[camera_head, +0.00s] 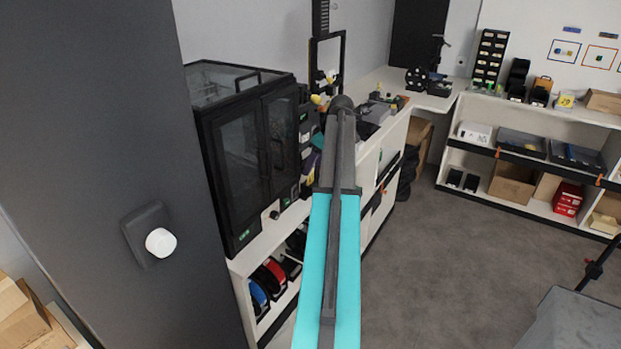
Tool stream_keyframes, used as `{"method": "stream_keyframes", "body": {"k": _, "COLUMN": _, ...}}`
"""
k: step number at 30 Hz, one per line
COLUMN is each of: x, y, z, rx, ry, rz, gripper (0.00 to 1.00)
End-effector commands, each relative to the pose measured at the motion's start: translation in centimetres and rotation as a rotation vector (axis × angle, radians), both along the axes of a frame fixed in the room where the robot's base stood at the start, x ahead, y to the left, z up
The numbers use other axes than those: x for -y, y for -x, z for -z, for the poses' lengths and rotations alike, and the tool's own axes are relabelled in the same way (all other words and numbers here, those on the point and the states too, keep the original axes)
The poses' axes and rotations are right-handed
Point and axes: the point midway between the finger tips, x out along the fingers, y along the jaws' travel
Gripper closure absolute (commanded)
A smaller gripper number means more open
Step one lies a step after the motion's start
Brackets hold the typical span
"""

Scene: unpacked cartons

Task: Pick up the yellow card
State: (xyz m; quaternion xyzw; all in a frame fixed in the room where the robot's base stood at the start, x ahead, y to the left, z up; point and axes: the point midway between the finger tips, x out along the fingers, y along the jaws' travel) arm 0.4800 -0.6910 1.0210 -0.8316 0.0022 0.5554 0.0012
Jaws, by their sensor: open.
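I cannot make out a yellow card for certain. A small yellow-and-white item (566,101) stands on the far right shelf top, too small to identify. Small yellow pieces (318,99) show beside the dark upper end of my arm, and I cannot tell what they are. My turquoise and dark grey arm rises through the middle of the view and covers part of the bench behind it. I cannot make out my gripper at its end.
A black glass-doored cabinet (245,150) stands on the white bench left of my arm. A dark grey panel (110,120) fills the left side. Shelves with boxes (512,182) stand at the right. Grey floor (440,270) is open between, with a grey surface (575,322) at lower right.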

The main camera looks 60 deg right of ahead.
Motion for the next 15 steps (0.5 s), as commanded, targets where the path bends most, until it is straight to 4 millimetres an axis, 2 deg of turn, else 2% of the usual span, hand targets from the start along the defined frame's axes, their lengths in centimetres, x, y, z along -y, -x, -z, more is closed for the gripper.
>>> {"method": "stream_keyframes", "body": {"k": 9, "x": 0.0, "y": -1.2, "z": 3.2, "rx": -0.001, "ry": -0.002, "rz": 0.002, "gripper": 0.47}}
{"method": "stream_keyframes", "body": {"k": 15, "x": 0.1, "y": -1.6, "z": 4.5, "rx": -0.001, "ry": -0.001, "rz": 0.003, "gripper": 0.47}}
